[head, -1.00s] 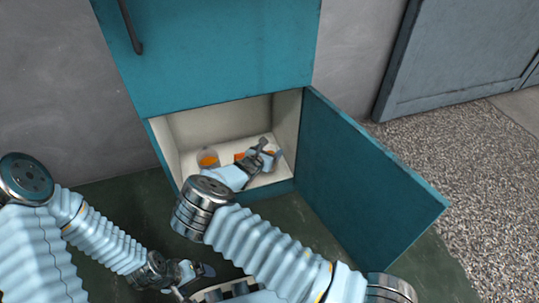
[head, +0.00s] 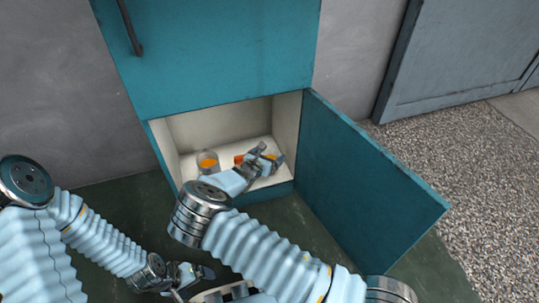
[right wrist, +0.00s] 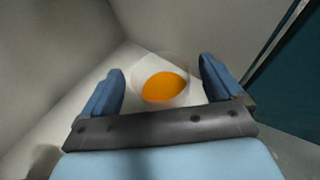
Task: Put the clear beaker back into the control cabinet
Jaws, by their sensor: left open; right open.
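The control cabinet (head: 224,105) is teal, and its lower compartment is open. My right gripper (head: 268,156) is inside at the right of the compartment, with its jaws open. In the right wrist view, a clear beaker (right wrist: 162,82) with orange contents stands on the pale floor between and just beyond the open fingers (right wrist: 161,72). In the head view the gripper partly hides that spot. Another clear vessel with orange contents (head: 207,162) stands upright at the left of the compartment. My left gripper (head: 196,275) is open and empty, low in front of the cabinet.
The cabinet door (head: 365,185) stands swung open to the right, close to my right arm. A small orange item (head: 239,159) shows beside my right gripper, partly hidden. The dark green floor (head: 110,195) left of the cabinet is clear. A grey door (head: 455,60) is at the back right.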

